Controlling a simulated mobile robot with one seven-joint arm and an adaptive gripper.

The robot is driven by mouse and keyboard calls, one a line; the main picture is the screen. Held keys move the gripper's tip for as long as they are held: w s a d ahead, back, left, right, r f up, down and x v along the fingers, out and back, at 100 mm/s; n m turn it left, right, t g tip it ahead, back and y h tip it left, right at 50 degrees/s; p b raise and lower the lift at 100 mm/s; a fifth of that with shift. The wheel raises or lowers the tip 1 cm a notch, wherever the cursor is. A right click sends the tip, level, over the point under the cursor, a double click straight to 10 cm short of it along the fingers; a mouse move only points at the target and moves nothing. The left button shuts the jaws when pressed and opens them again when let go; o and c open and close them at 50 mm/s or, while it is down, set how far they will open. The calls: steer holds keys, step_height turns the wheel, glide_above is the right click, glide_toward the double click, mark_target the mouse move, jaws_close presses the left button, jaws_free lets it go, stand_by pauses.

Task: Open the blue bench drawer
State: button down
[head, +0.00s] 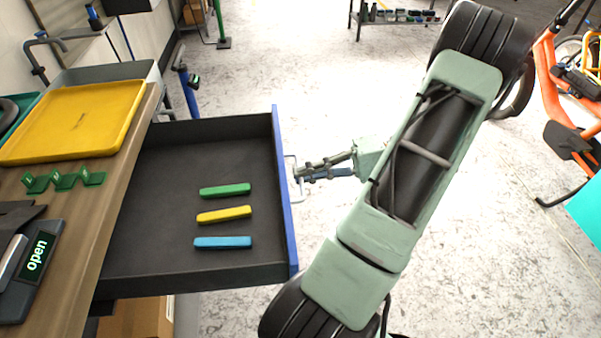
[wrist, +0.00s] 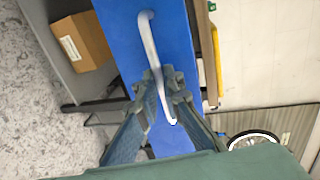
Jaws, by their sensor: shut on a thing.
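The blue bench drawer (head: 284,190) is pulled well out from under the wooden bench top in the head view. Its dark inside holds a green bar (head: 225,190), a yellow bar (head: 224,214) and a blue bar (head: 223,242). My gripper (head: 301,172) is at the outer side of the blue front, shut on the drawer's silvery handle (head: 291,166). In the wrist view the blue front (wrist: 130,30) fills the middle, and the fingers of my gripper (wrist: 164,90) close around the handle (wrist: 149,40).
The bench top (head: 95,225) carries a yellow tray (head: 75,122), green clips (head: 64,180) and a small display (head: 36,258) reading "open". A cardboard box (head: 138,316) sits below the drawer. An orange bike (head: 562,110) stands at the right. Pale floor between is largely free.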

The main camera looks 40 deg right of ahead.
steer(key=c, duration=2.1)
jaws_free()
steer(key=v, duration=1.2)
steer(key=shift+w, duration=0.15)
